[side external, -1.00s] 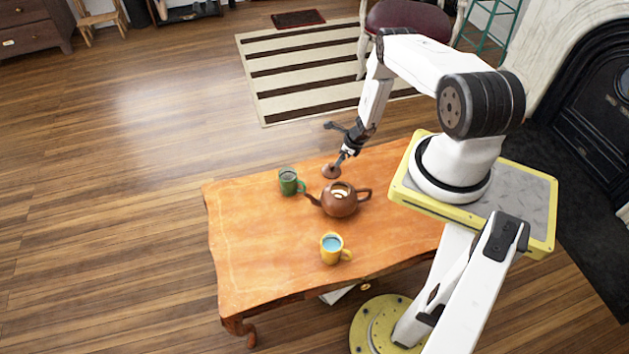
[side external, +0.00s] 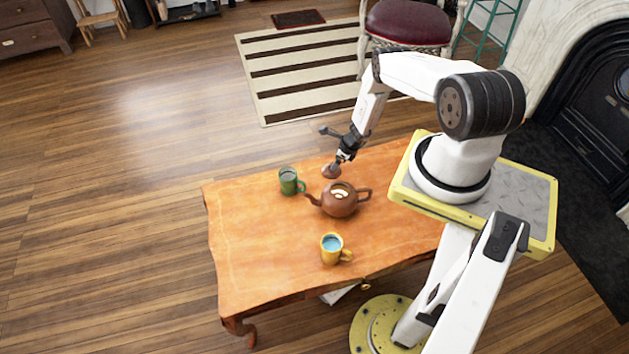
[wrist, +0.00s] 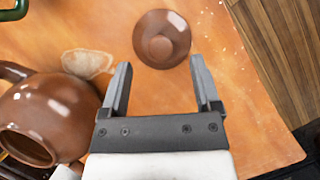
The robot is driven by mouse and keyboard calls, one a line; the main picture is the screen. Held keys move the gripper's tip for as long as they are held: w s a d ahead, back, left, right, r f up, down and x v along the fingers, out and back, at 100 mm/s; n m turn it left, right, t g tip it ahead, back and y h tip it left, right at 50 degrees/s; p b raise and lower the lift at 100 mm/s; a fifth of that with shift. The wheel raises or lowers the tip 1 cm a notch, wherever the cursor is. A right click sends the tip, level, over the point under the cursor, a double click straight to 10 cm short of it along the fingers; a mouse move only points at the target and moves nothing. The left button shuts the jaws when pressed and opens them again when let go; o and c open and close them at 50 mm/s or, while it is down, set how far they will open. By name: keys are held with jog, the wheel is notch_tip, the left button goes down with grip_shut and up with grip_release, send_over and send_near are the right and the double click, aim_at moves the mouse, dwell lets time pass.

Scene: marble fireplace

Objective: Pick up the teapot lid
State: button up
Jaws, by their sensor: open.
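The brown round teapot lid (side external: 331,171) is at the far side of the wooden table, behind the teapot. In the wrist view the lid (wrist: 162,38) has a darker round middle and sits just ahead of my fingertips, slightly left of centre between them. I cannot tell whether it lies flat or tilted. My gripper (side external: 337,161) is open, and its two fingers (wrist: 160,75) stand apart with nothing between them. The brown teapot (side external: 341,203) is uncovered; it also shows at the lower left in the wrist view (wrist: 65,108).
A green mug (side external: 289,182) stands left of the teapot, near its spout. A yellow mug (side external: 331,248) with blue contents stands in front. The table (side external: 265,240) is clear at its left. A pale patch (wrist: 88,62) shows beside the teapot in the wrist view.

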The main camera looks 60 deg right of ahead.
aim_at(326, 172)
jog(key=shift+x, duration=2)
grip_shut()
